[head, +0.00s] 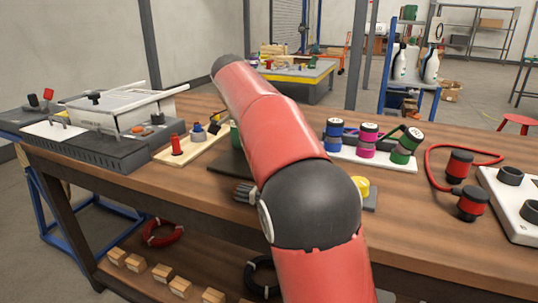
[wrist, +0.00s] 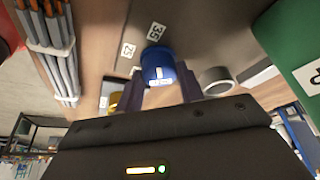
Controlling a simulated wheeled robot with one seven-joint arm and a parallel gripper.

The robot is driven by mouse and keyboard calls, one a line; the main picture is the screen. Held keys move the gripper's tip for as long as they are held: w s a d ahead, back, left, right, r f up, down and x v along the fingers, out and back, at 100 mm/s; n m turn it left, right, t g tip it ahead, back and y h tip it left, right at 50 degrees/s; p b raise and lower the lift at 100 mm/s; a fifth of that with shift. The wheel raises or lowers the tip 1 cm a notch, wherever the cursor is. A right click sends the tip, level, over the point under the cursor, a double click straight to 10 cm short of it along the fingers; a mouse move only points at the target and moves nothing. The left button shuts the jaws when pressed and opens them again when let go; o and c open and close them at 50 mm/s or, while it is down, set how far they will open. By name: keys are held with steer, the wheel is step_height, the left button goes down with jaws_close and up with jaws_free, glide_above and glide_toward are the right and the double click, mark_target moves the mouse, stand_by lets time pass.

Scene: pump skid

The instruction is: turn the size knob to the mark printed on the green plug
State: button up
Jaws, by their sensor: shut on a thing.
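A blue knob (wrist: 158,66) with white marking on it sits on a dark panel in the wrist view. White labels reading 35 (wrist: 155,32) and 25 (wrist: 128,50) lie beyond it, seen tilted. My gripper (wrist: 160,88) has one finger on each side of the knob and is shut on it. In the head view my red and black arm hides the gripper and this knob. A green plug (head: 402,150) with a white top stands at the right end of a white strip; its printed mark is too small to read.
Pink (head: 367,140) and blue (head: 333,135) plugs share the white strip. A yellow knob (head: 360,187) is right of my arm. In the wrist view, a large green body (wrist: 298,50) is at right and a grey cable bundle (wrist: 48,35) at left.

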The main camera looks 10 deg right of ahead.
steer(key=shift+m, duration=0.3)
steer(key=o, duration=1)
steer(key=shift+v, duration=3.9)
